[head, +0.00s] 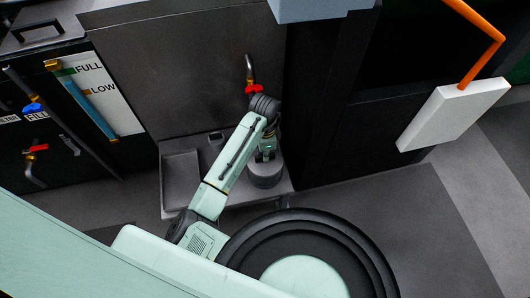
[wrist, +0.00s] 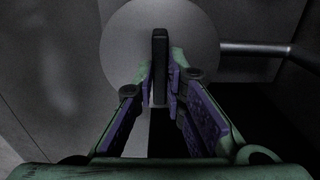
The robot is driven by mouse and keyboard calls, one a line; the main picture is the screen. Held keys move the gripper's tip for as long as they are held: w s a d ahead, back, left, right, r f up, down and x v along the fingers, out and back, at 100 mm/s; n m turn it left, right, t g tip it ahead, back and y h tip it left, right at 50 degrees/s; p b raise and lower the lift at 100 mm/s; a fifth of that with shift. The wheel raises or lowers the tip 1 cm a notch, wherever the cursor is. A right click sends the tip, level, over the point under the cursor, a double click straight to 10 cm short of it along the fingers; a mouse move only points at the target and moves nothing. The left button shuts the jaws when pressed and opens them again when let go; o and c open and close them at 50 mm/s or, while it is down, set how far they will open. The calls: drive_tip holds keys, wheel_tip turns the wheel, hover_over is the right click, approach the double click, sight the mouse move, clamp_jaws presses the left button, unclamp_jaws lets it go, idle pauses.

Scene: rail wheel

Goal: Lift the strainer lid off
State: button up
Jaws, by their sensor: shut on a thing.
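The fingers hide part of the lid's near side. I cannot tell whether the lid touches the strainer body.
A grey pipe (wrist: 255,49) runs right from beside the lid. A red-handled tap (head: 252,86) is on the wall above my wrist. A shallow tray (head: 181,180) is left of the strainer. A white box (head: 452,112) with an orange pipe is at the right. Open floor lies lower right.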

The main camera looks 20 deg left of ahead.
clamp_jaws()
drive_tip(key=shift+r, duration=0.1)
drive_tip(key=shift+r+p, duration=1.05)
drive_tip(key=shift+r, duration=0.1)
drive_tip(key=shift+r, duration=0.1)
drive_tip(key=shift+r+p, duration=1.7)
drive_tip(key=shift+r, duration=0.25)
drive_tip(key=shift+f, duration=0.1)
